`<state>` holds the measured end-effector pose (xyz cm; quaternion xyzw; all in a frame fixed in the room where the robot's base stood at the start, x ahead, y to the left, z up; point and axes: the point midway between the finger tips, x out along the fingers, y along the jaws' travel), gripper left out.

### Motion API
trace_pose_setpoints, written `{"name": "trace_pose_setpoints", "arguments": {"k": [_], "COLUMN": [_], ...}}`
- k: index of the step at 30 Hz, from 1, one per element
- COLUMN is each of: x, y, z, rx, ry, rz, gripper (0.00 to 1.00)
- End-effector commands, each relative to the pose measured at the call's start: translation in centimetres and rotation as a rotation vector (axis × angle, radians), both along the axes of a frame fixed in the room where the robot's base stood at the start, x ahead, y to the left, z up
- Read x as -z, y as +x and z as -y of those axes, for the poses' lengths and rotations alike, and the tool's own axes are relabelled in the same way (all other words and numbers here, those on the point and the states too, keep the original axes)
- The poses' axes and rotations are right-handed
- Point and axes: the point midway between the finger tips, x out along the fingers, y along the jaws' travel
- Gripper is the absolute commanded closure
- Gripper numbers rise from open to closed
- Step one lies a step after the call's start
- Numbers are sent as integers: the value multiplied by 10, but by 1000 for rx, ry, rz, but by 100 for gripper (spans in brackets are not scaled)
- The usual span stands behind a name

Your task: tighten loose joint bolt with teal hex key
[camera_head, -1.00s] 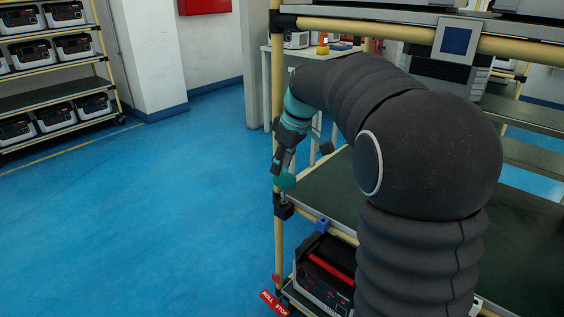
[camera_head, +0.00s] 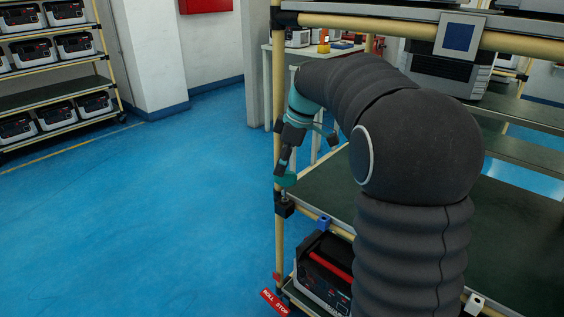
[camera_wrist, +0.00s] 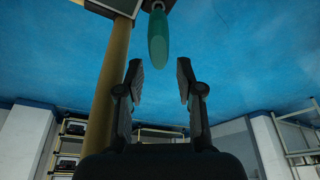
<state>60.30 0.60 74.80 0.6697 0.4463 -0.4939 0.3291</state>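The teal hex key (camera_head: 287,181) stands at the dark joint (camera_head: 284,207) on the rack's near left post. The wrist view shows its teal handle (camera_wrist: 158,40) at top centre, with a short grey end above it. My gripper (camera_head: 284,172) is just above the handle in the head view. In the wrist view my gripper (camera_wrist: 160,72) is open, and the handle's tip lies centred between its fingertips, with a gap on both sides. The bolt itself is too small or hidden to make out.
The rack's yellow post (camera_wrist: 108,95) runs close on the left in the wrist view. A green shelf (camera_head: 325,190) lies right of the joint. A blue clamp (camera_head: 324,222) and a red-handled unit (camera_head: 325,270) are below. Blue floor (camera_head: 150,220) on the left is clear.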

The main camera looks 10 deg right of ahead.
Motion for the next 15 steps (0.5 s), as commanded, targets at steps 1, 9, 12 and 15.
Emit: {"name": "trace_pose_setpoints", "arguments": {"k": [1, 9, 12, 15], "x": [5, 19, 24, 29], "y": [0, 0, 0, 0], "z": [0, 0, 0, 0], "rx": [0, 1, 1, 1], "ry": [0, 0, 0, 0], "rz": [-1, 0, 0, 1], "gripper": [63, 63, 63, 63]}}
